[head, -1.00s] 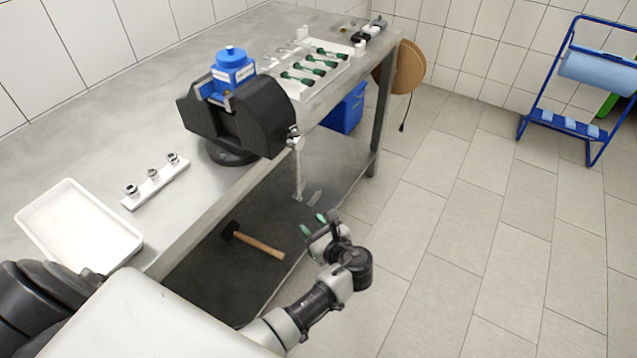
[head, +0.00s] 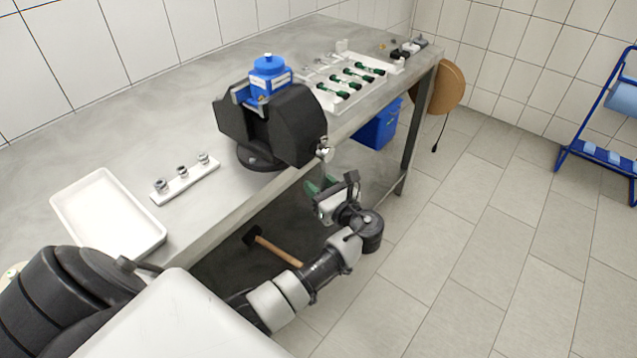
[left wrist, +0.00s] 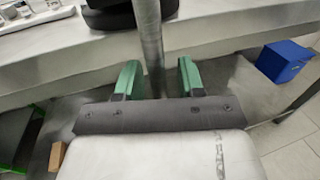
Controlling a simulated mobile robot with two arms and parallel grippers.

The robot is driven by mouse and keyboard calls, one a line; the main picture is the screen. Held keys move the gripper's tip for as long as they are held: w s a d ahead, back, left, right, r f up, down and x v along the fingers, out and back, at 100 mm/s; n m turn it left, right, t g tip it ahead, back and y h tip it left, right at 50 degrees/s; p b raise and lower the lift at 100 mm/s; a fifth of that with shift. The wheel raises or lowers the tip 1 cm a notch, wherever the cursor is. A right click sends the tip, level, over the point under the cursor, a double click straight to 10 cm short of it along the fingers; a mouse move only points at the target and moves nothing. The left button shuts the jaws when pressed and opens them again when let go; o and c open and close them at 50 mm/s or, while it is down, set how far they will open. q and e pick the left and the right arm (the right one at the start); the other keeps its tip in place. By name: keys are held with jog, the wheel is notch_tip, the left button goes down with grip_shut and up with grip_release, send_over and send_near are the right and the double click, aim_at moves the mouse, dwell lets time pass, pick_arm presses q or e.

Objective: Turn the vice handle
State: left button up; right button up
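The black vice (head: 275,125) stands on the near edge of the steel bench, with a blue pump part (head: 268,80) in its jaws. The metal vice handle (left wrist: 151,45) hangs upright at the vice's front in the left wrist view. In the head view only its top end by the screw (head: 325,150) shows clearly; my gripper covers the rest. My left gripper (head: 321,186) is just below the screw. Its green fingers stand on either side of the handle in the left wrist view (left wrist: 159,80), with gaps at both sides. My right gripper is out of view.
The steel bench's front edge (head: 225,207) runs close by my arm. A hammer (head: 275,247) lies on the lower shelf, and a blue bin (head: 378,125) sits under the bench. A white tray (head: 107,215) is at left.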

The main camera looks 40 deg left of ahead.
pick_arm(q)
jog(key=shift+w+a, duration=0.1)
jog(key=shift+a, duration=0.05)
jog(key=shift+c, duration=0.3)
grip_shut()
